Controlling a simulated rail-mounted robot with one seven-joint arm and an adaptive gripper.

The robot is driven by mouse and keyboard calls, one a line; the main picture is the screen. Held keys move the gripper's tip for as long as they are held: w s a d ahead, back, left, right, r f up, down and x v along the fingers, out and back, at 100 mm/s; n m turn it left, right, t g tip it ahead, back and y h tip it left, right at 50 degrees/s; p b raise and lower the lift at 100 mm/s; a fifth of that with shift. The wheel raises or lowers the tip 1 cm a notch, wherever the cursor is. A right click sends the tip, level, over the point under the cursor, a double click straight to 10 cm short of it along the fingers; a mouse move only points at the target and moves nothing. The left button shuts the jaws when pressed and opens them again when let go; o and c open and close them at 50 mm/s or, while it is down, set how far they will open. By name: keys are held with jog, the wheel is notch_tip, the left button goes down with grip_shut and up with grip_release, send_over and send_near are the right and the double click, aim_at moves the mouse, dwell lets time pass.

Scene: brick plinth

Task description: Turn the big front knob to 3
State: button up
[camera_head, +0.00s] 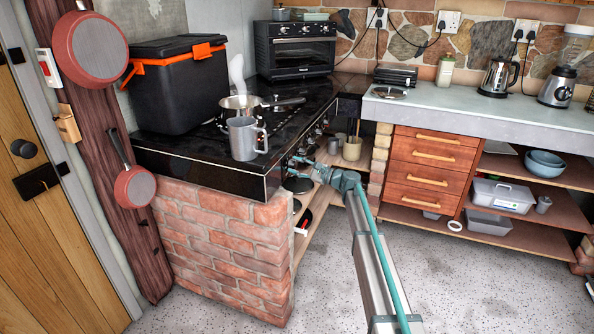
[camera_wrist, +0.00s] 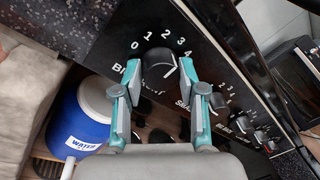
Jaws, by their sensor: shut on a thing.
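The big front knob (camera_wrist: 160,64) is dark and sits on the black stove panel in the wrist view, with the numbers 0 to 4 arched above it. The label below it is partly hidden by my fingers. My gripper (camera_wrist: 159,70) has one fingertip on each side of the knob and is shut on it. A short white mark shows at the knob's lower right; I cannot tell for sure which number it lines up with. In the head view my gripper (camera_head: 304,166) reaches the front of the black stove (camera_head: 225,180), and the knob is too small to make out.
More knobs (camera_wrist: 217,102) run down the panel to the right. A blue and white water container (camera_wrist: 85,120) stands below at left. On the stove are a grey mug (camera_head: 243,139), a steaming pan (camera_head: 240,104) and a black cool box (camera_head: 176,85). The floor (camera_head: 450,275) is clear.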

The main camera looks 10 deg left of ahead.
dwell(0.3)
jog(key=o, duration=1.2)
jog(key=shift+c, duration=0.2)
jog(key=shift+s+d, duration=0.1)
jog(key=v, duration=1.1)
jog(key=shift+s+d, duration=0.15)
jog(key=shift+d, duration=0.2)
